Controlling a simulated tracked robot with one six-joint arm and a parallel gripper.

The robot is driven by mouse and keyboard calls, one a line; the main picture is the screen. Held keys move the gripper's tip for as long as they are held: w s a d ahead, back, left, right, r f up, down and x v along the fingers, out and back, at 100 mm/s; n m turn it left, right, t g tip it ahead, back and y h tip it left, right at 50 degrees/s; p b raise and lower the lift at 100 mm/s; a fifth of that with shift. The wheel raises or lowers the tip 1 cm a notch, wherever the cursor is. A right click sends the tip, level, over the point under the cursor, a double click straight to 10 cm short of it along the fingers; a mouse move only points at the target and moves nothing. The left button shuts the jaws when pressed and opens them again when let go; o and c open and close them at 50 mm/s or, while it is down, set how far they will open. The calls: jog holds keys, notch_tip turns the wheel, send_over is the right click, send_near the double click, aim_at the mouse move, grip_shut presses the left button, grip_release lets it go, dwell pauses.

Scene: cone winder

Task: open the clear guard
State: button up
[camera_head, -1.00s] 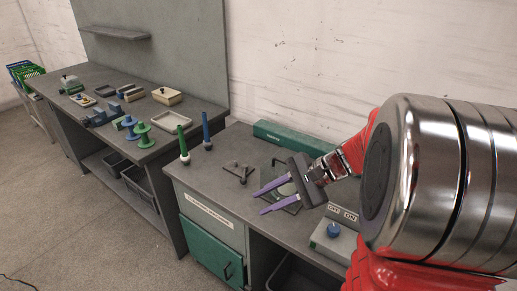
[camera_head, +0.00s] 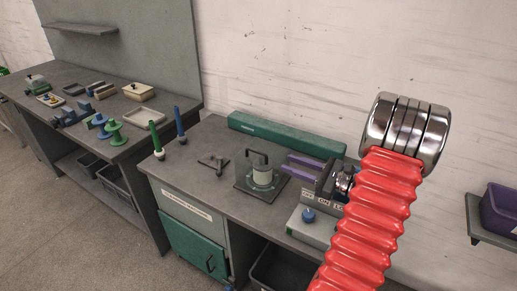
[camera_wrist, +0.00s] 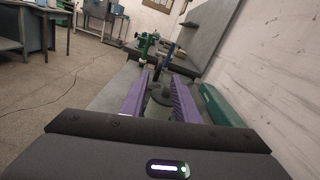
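The winder (camera_head: 262,178) stands on a dark square plate on the grey bench, with a pale round body and a dark bent handle-like bar (camera_head: 257,157) above it. I cannot clearly make out the guard's clear walls or whether it is open. My gripper (camera_head: 287,164) has two purple fingers pointing left, just right of the winder in the head view. In the wrist view the fingers (camera_wrist: 160,78) are spread apart with nothing gripped. The round greenish winder part (camera_wrist: 158,97) shows between and beyond them; contact cannot be told.
A long green box (camera_head: 285,133) lies along the bench's back. A control box with a blue knob (camera_head: 308,215) stands at the front right. Green (camera_head: 156,140) and blue (camera_head: 180,125) spindles and a small dark three-armed piece (camera_head: 213,162) stand left of the winder.

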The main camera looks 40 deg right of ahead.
aim_at(257, 152)
dwell(0.4)
jog(key=x, duration=1.3)
jog(key=shift+w+f, duration=0.1)
jog(key=shift+w, duration=0.3)
jog(key=shift+c, duration=0.7)
grip_shut()
